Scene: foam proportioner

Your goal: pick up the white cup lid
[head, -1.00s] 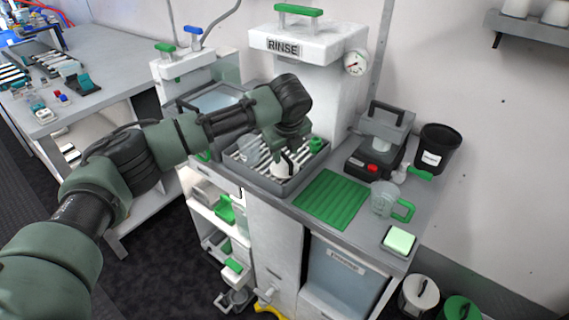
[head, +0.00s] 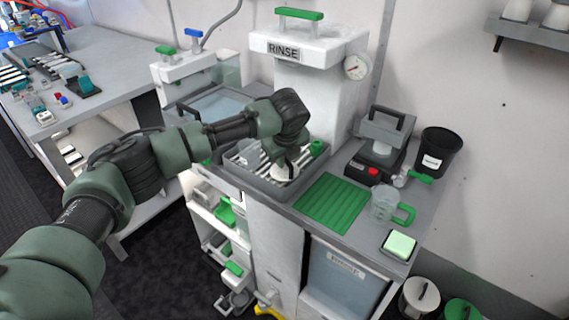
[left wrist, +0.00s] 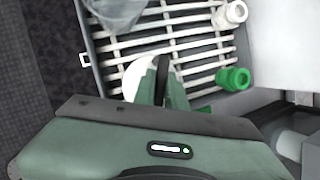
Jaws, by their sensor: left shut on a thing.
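The white cup lid (head: 284,173) is at the front of the slatted rinse rack, partly hidden by my left gripper (head: 288,160). In the left wrist view the lid (left wrist: 136,78) shows as a pale curved edge left of the fingers. My left gripper (left wrist: 162,65) points down over the rack and is shut on the lid. I cannot tell whether the lid still touches the slats. My right gripper is not in view.
The grey rack tray (head: 256,181) also holds a clear cup (head: 248,152) and a green fitting (head: 317,148). A green mat (head: 332,203) lies to the right, with a clear jug (head: 384,204) beyond it. The RINSE unit (head: 305,60) stands behind.

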